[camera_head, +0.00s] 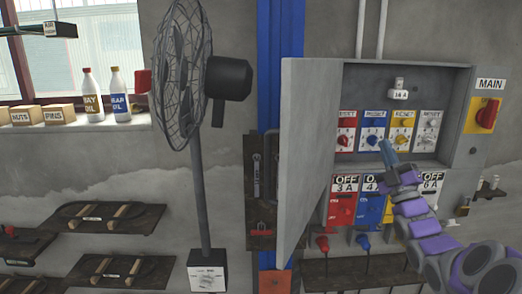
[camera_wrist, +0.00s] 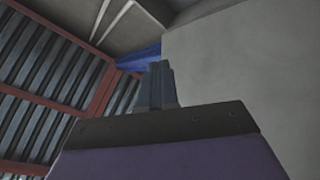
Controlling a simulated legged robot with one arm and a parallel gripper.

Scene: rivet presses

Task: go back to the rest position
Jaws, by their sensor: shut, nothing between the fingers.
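My gripper (camera_head: 387,150) is in front of the open electrical cabinet (camera_head: 425,80) at the right of the head view. Its blue-grey fingers are together and empty, pointing up and to the left near the row of dials. My purple and grey arm reaches up from the lower right corner and hides part of the lower switches. In the wrist view the shut fingers (camera_wrist: 156,85) point up toward the ceiling. I cannot tell from the head view whether the fingertips touch a dial.
The cabinet door (camera_head: 305,150) stands open to the left of my gripper. A fan (camera_head: 190,80) stands further left. A red MAIN switch (camera_head: 487,112) is on the right. Plugs (camera_head: 322,243) hang below the cabinet. Shelves (camera_head: 105,217) line the left wall.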

